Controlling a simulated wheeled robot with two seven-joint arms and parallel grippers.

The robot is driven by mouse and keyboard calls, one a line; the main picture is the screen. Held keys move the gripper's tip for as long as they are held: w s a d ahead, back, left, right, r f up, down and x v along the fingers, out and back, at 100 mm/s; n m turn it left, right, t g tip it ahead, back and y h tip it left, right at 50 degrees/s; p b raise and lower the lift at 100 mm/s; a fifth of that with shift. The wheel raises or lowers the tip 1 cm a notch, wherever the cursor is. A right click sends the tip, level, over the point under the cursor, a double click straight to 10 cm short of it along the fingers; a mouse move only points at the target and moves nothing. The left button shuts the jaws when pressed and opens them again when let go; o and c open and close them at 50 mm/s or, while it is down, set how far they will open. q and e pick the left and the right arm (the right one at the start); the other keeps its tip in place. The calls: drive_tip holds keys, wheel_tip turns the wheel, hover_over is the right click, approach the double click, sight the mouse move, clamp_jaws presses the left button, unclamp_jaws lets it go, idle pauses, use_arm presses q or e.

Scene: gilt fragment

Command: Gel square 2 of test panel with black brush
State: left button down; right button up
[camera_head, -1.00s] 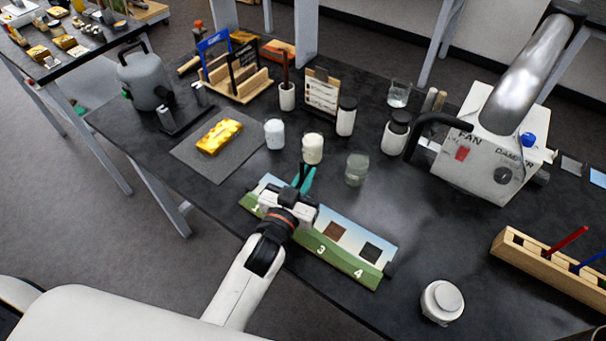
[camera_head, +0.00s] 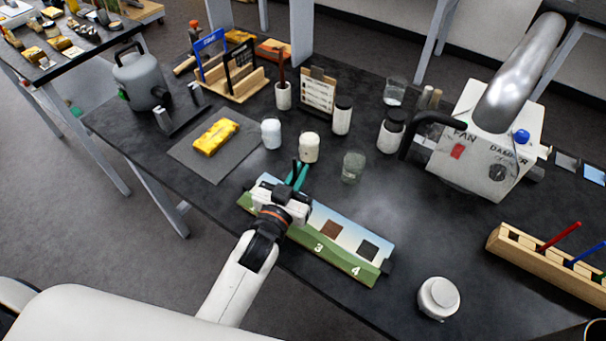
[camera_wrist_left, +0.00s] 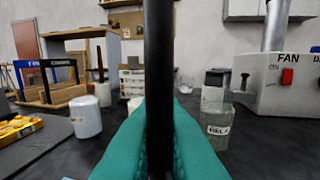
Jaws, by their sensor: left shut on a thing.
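My left gripper (camera_head: 298,178) has teal fingers shut on the black brush (camera_wrist_left: 158,80), whose dark upright shaft fills the middle of the left wrist view. The brush's tip is hidden. The gripper is above the left part of the test panel (camera_head: 345,262), a tilted board with a green lower strip. My right gripper is out of view.
White jars (camera_head: 271,132) and (camera_head: 309,147) stand close behind the gripper. A yellow block (camera_head: 215,137) lies on a grey mat (camera_head: 184,150) at left. A fan box (camera_head: 470,150) and wooden pen rack (camera_head: 530,262) are at right. A white lidded pot (camera_head: 438,298) stands near the front.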

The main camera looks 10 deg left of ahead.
sight(294, 170)
use_arm(q)
drive_tip(key=shift+s+d+f, duration=0.1)
drive_tip(key=shift+s+d, duration=0.15)
drive_tip(key=shift+d, duration=0.35)
drive_tip(key=shift+s+d, duration=0.25)
drive_tip(key=shift+d, duration=0.35)
drive_tip(key=shift+w+a+p, duration=0.25)
drive_tip(key=shift+a, duration=0.4)
drive_tip(key=shift+w+a+p, duration=0.2)
drive_tip(key=shift+w+a, duration=0.05)
drive_tip(key=shift+a, duration=0.35)
drive_tip(key=shift+r, duration=0.25)
wheel_tip(294, 170, up, 4)
drive_tip(key=p, duration=0.4)
drive_tip(key=shift+f, duration=0.1)
